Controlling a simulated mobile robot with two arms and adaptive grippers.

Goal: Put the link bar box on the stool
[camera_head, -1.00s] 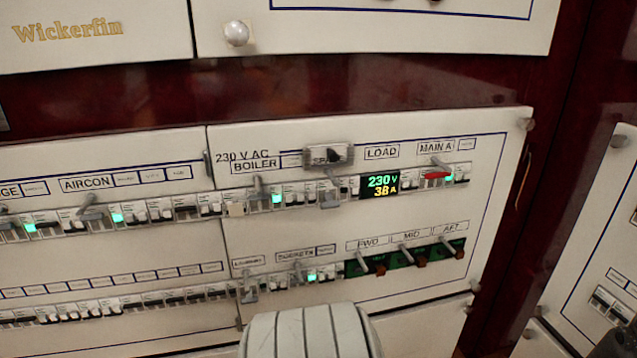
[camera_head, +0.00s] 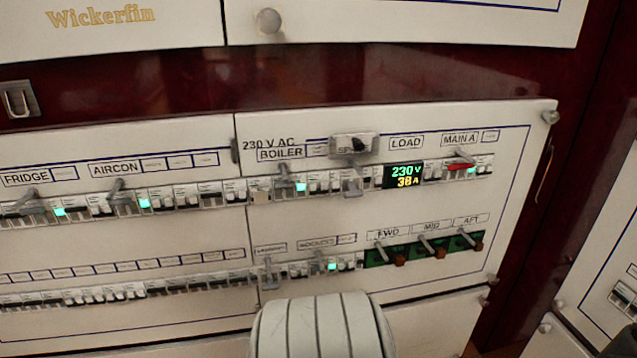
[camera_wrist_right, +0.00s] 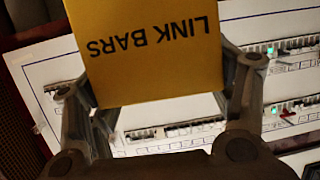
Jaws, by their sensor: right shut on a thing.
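The link bar box (camera_wrist_right: 150,50) is yellow with "LINK BARS" in black, upside down in the right wrist view. My right gripper (camera_wrist_right: 158,92) is shut on it, one finger on each side, and holds it up in front of a breaker panel. Neither the box nor my grippers show in the head view. The stool is not identifiable in these frames.
A white breaker panel (camera_head: 400,290) with rows of switches, a lit 230 V display (camera_head: 403,176) and projecting levers fills the head view. A dark red frame (camera_head: 300,85) surrounds it. Another panel (camera_head: 595,260) stands at the right.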

